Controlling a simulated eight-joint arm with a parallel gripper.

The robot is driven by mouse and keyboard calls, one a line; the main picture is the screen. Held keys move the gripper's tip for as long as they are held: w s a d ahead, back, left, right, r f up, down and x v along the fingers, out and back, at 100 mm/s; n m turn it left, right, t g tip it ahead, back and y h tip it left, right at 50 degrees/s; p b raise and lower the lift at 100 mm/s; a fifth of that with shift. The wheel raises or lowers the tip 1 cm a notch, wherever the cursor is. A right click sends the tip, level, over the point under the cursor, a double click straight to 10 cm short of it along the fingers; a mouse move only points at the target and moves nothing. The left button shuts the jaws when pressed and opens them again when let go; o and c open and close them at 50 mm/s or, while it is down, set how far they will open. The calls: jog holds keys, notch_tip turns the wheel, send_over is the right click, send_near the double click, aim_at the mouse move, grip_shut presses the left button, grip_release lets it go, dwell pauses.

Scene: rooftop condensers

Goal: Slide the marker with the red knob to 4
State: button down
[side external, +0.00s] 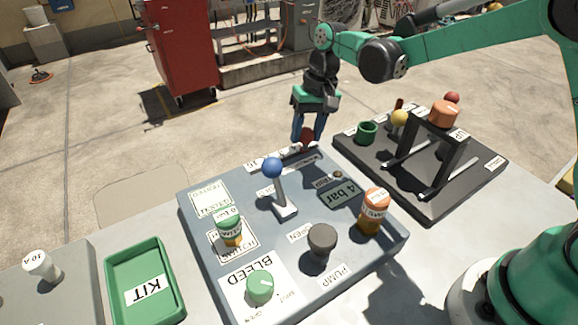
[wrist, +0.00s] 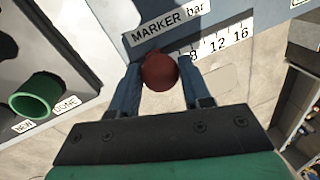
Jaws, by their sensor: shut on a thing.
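The marker's red knob (side external: 307,137) is at the far edge of the grey panel (side external: 190,225). In the wrist view the red knob (wrist: 160,72) sits between the two blue fingers of my gripper (wrist: 159,76). In the side view my gripper (side external: 308,128) reaches down onto it from above and is shut on it. The white scale strip (wrist: 238,36) shows 8, 12 and 16 to the right of the knob in the wrist view. The knob is left of the 8; the marks under and beside it are hidden. The MARKER bar label (wrist: 165,22) is beside the strip.
The panel also carries a blue-knobbed lever (side external: 272,168), a grey knob (side external: 322,238), a green BLEED knob (side external: 260,287) and a 4 bar plate (side external: 341,195). A black board (side external: 430,208) with a handled frame stands to the right. A green KIT tray (side external: 121,262) is at left.

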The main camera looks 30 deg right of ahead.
aim_at(308, 130)
jog(key=shift+a, duration=0.65)
jog(key=shift+c, duration=2.1)
grip_release()
jog(key=shift+s+d+r, duration=0.1)
jog(key=shift+d+r, duration=0.1)
jog(key=shift+r, duration=0.75)
jog(key=shift+w+d+r, duration=0.1)
jog(key=shift+d+r, duration=0.05)
jog(key=shift+r, duration=0.75)
jog(key=shift+s+d+r, duration=0.1)
jog(key=shift+d+r, duration=0.1)
jog(key=shift+r, duration=0.75)
